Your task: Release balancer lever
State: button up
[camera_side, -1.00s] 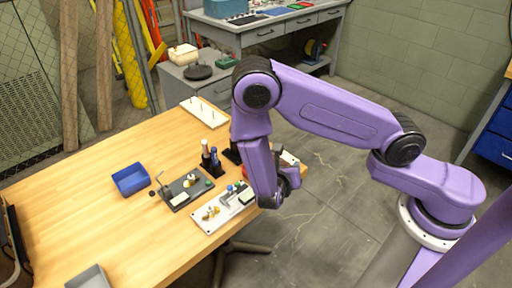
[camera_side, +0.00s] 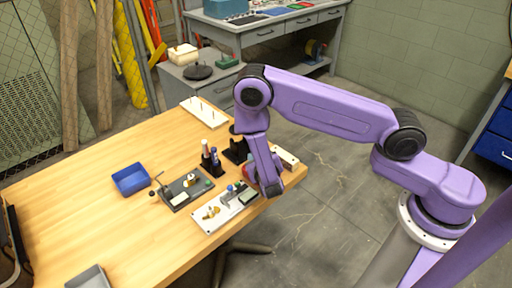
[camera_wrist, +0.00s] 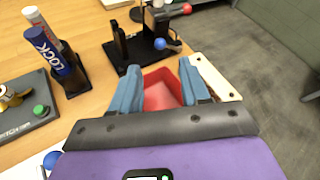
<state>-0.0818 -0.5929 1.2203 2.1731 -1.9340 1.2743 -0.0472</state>
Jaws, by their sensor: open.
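A black stand (camera_wrist: 140,45) is near the top of the wrist view. A lever-like part with a blue ball (camera_wrist: 160,43) and a red ball (camera_wrist: 186,8) is on it; I take this as the balancer lever, but cannot be sure. The stand also shows in the side view (camera_side: 236,151), partly behind my arm. My gripper (camera_wrist: 160,78) is open, its two blue fingers apart and empty. It is on the near side of the stand, above a red tray (camera_wrist: 160,90) seen between the fingers. In the side view my gripper (camera_side: 270,187) is at the table's right edge.
A white board (camera_side: 226,208) with small fittings lies left of my gripper. A grey board (camera_side: 185,190) lies beyond it. A rack holds a blue LOCK marker (camera_wrist: 48,48) and a white one (camera_wrist: 42,25). A pale strip (camera_wrist: 215,78) lies beside the right finger. A blue bin (camera_side: 131,179) stands further left.

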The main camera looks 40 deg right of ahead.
jog(key=x, duration=0.8)
jog(key=shift+w+d+f, duration=0.1)
jog(key=shift+w+d, duration=0.2)
grip_shut()
